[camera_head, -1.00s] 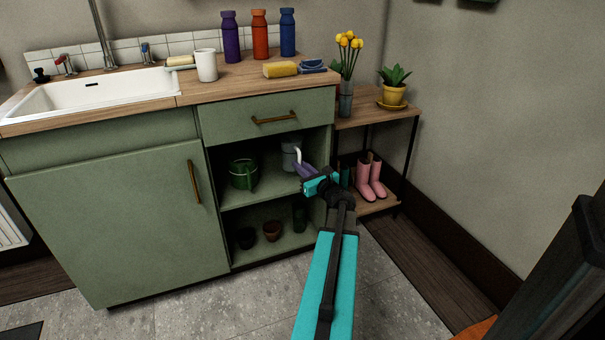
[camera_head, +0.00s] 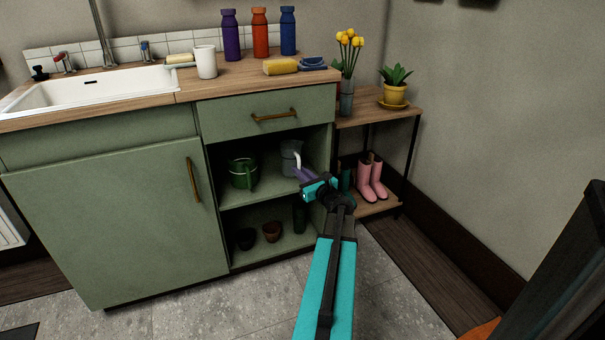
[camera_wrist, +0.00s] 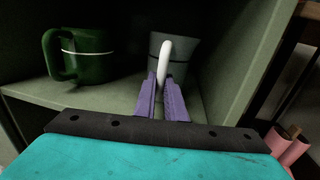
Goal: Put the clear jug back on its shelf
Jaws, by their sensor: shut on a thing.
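The clear jug (camera_head: 289,150), greyish with a white handle, is inside the open compartment of the green cabinet, at the right of the upper shelf (camera_head: 262,189). In the wrist view the jug (camera_wrist: 183,60) looks upright, with its handle toward me. My gripper (camera_head: 301,172) reaches in from the front right. Its purple fingers (camera_wrist: 163,84) are shut on the jug's handle. The fingers hide part of the jug's base, so I cannot tell whether it touches the shelf.
A green jug (camera_head: 243,172) stands to the left on the same shelf. The cabinet's right side wall (camera_wrist: 247,60) is close to the clear jug. Small pots (camera_head: 271,231) are on the level below. Pink boots (camera_head: 370,178) stand on the side rack at right.

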